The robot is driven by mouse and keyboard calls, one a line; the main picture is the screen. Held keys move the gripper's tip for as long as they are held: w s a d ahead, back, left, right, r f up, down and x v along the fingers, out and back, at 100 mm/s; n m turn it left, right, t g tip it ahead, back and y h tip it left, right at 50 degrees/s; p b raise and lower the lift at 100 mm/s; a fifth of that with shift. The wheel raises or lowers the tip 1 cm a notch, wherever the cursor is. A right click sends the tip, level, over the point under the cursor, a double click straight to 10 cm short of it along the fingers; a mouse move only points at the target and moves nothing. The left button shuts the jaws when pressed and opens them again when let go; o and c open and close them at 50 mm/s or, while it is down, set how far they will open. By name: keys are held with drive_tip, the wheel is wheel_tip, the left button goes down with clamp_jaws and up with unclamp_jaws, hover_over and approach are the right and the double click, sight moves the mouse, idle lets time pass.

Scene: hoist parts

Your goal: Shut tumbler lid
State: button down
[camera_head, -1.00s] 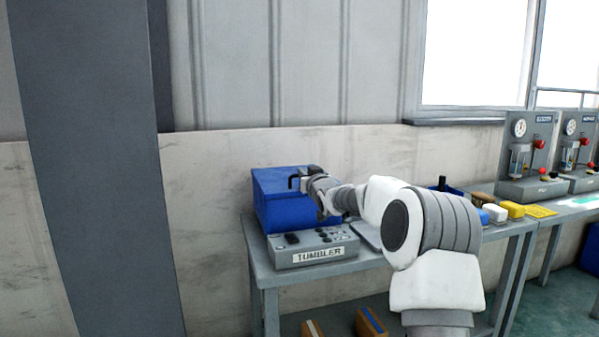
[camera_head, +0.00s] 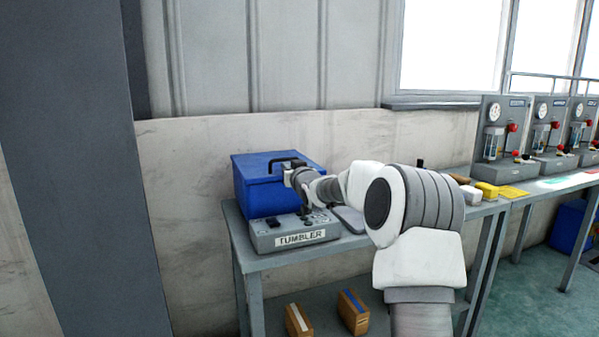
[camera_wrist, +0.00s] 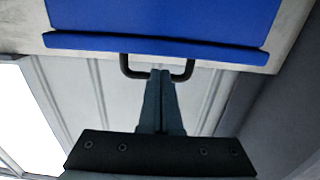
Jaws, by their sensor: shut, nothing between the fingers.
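The tumbler is a blue box (camera_head: 257,190) on the left end of the bench, behind a grey control panel (camera_head: 270,241) labelled TUMBLER. Its blue lid (camera_head: 250,160) appears to lie down on the box; I cannot tell if it is fully closed. A black handle (camera_head: 296,160) shows at the lid. In the wrist view the lid's blue edge (camera_wrist: 155,47) crosses the top, with the handle (camera_wrist: 188,70) below it. My gripper (camera_wrist: 161,73) is shut and empty, its fingertips overlapping the handle; contact is unclear.
The grey bench (camera_head: 240,238) carries yellow and white blocks (camera_head: 486,190) to the right. Gauge stations (camera_head: 495,140) stand farther right. Small brown boxes (camera_head: 298,319) lie on the lower shelf. A wall is close behind the tumbler.

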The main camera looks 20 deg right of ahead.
drive_tip(key=s+r+p, duration=0.1)
drive_tip(key=s+p, duration=0.1)
drive_tip(key=s, duration=1.3)
drive_tip(key=shift+s+a+r, duration=0.3)
drive_tip(key=shift+s+r, duration=0.1)
